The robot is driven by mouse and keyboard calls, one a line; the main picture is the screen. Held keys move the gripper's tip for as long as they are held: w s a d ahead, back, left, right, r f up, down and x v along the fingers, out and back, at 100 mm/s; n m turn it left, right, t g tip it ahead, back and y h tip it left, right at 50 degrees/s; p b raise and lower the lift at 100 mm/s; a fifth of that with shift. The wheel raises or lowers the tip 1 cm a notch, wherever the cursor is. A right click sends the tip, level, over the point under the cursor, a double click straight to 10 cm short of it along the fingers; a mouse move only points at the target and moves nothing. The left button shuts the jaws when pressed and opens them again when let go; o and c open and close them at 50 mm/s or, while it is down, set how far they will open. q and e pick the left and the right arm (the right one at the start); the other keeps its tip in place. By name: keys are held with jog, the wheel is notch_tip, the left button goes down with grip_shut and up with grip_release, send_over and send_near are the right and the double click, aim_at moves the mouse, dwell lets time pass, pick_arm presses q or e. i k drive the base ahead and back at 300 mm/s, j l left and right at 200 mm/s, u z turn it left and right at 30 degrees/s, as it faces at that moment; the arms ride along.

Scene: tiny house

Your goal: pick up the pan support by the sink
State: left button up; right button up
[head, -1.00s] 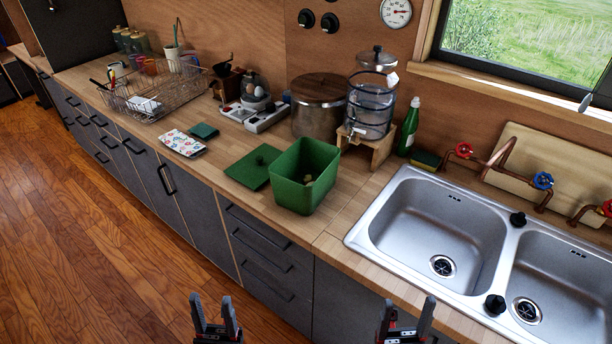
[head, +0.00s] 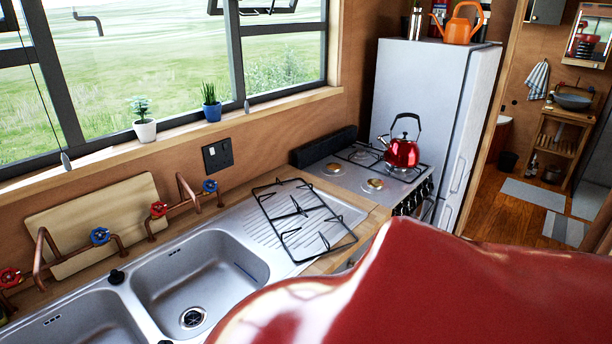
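The pan support (head: 299,209), a black wire grate with short inner prongs, lies on the ribbed drainboard (head: 258,232) right of the sink basin (head: 195,280). Its right end reaches over the wooden counter toward the stove. Nothing lies on it. Neither of my grippers shows in the head view now, so I cannot see whether they are open or shut.
The stove (head: 335,182) stands right of the counter, with a red kettle (head: 402,153) on it. Copper pipes and taps (head: 157,209) rise behind the sink. A large glossy red shape (head: 400,290), which I cannot identify, covers the lower right.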

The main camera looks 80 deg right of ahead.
aim_at(300, 208)
jog(key=z, duration=2.35)
